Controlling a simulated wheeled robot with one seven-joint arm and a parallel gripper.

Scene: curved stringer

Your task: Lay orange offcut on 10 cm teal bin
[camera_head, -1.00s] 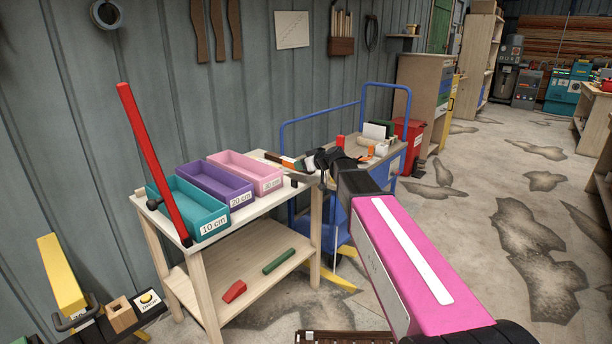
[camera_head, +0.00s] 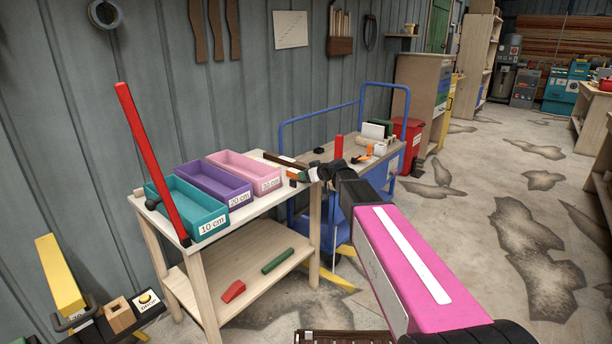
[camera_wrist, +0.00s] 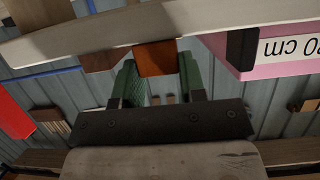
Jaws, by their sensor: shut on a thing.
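The teal bin (camera_head: 192,222) labelled 10 cm stands at the near left end of the wooden bench's top, and looks empty. My gripper (camera_head: 300,175) is at the bench's right end, beyond the pink bin and well right of the teal one. In the wrist view my gripper's green fingers (camera_wrist: 158,80) are shut on the orange offcut (camera_wrist: 156,58), which shows between their tips. The offcut is a small orange spot in the head view (camera_head: 292,174). The teal bin is not visible in the wrist view.
A purple bin (camera_head: 233,200) and a pink bin (camera_head: 266,185) stand beside the teal bin. A tall red bar (camera_head: 150,160) leans at the bench's left end. A blue-railed cart (camera_head: 330,218) stands behind my arm. A red piece and a green piece lie on the lower shelf (camera_head: 255,285).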

